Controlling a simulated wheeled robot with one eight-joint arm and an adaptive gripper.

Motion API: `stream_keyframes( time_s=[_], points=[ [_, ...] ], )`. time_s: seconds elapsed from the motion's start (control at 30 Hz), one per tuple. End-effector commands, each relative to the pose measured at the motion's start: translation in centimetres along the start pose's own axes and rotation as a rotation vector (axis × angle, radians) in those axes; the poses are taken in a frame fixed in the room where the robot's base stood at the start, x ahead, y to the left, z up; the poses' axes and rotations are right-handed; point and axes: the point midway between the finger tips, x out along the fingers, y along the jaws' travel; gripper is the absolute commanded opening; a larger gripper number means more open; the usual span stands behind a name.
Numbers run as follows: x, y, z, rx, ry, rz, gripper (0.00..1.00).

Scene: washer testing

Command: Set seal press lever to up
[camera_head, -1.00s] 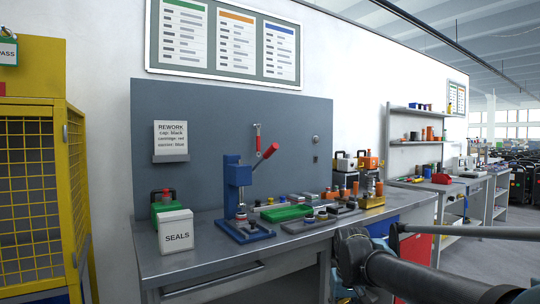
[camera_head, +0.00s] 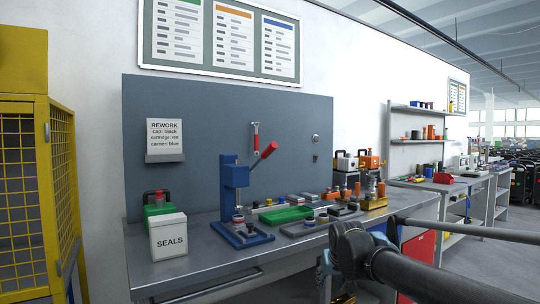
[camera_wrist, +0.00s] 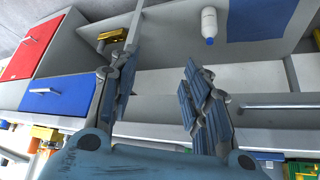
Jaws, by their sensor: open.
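The blue seal press (camera_head: 235,190) stands on the workbench in the head view. Its lever (camera_head: 262,157) has a red grip and slants up to the right from the press head. My gripper (camera_wrist: 160,90) shows in the wrist view with its two blue padded fingers wide apart and nothing between them. It is in front of the bench, facing the drawers and the lower shelf, well apart from the press. In the head view my arm is at the lower right, and the gripper itself cannot be made out there.
A white SEALS box (camera_head: 168,236) stands left of the press. A green tray (camera_head: 286,214) and several small parts lie to its right. A yellow cage (camera_head: 25,180) is at the left. A white bottle (camera_wrist: 209,26) and a blue drawer (camera_wrist: 56,98) show in the wrist view.

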Motion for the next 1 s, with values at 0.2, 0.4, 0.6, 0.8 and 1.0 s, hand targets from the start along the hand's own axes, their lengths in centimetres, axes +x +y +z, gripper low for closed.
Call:
stream_keyframes(
  time_s=[0.2,0.4,0.6,0.8,1.0],
  points=[
    [-2.6,-3.2,-10.2,-0.007,0.391,-0.08,0.44],
    [-8.0,-6.8,-17.9,-0.001,0.74,-0.205,0.44],
    [-15.2,-10.0,-23.0,0.013,1.052,-0.354,0.44],
    [-20.6,-12.1,-24.8,0.025,1.24,-0.474,0.44],
    [-22.3,-12.7,-25.3,0.027,1.298,-0.514,0.44]
  ],
)
